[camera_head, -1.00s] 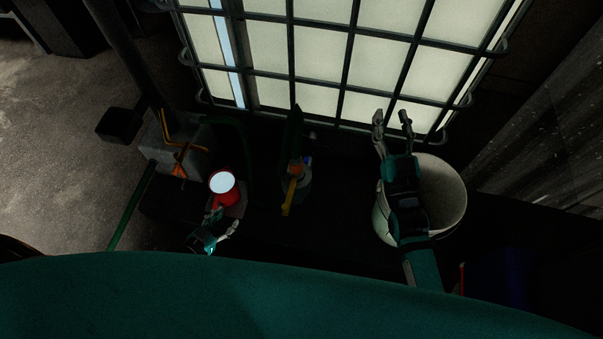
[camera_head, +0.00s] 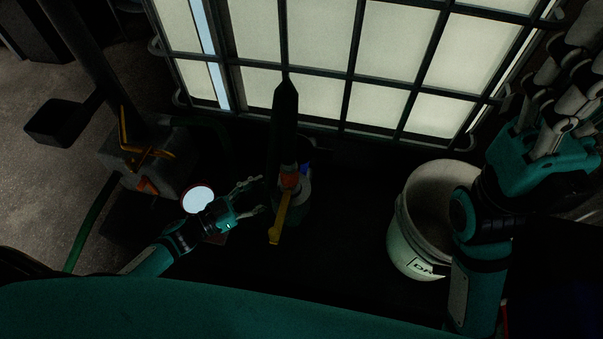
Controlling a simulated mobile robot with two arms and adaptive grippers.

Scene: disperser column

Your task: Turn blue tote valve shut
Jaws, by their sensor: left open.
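The caged pale tote (camera_head: 310,60) stands at the back. At its lower front is a valve with an orange part (camera_head: 290,181), a small blue part (camera_head: 304,169) and a yellow lever (camera_head: 279,218) that slants toward me. My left gripper (camera_head: 259,195) is left of the lever, fingers spread toward it, empty, with a visible gap to the lever. My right gripper (camera_head: 562,115) is raised at the far right, near the camera. Its overlapping grey fingers do not show whether it is open.
A white bucket (camera_head: 407,235) stands on the right, partly behind my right arm. A round white-topped red object (camera_head: 198,200) sits just behind my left gripper. A grey block with yellow piping (camera_head: 145,155) is at left. A dark pointed shape (camera_head: 284,120) rises above the valve.

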